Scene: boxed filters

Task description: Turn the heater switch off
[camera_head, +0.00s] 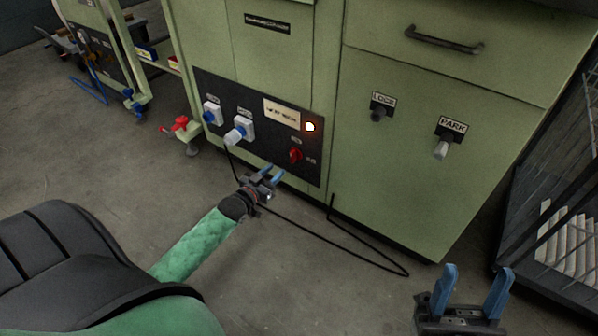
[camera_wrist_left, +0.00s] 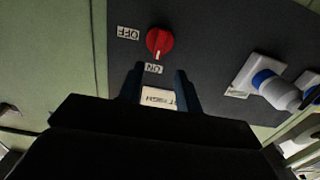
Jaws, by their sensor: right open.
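The heater switch is a red rotary knob (camera_head: 295,155) on the dark panel (camera_head: 258,143) of the green cabinet. My right gripper (camera_head: 475,285) is open and empty at the lower right.
Two blue-and-white plugs (camera_head: 240,131) sit in sockets left of the knob. A black cable (camera_head: 330,238) runs from them across the floor. A black wire cage (camera_head: 555,190) stands at right.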

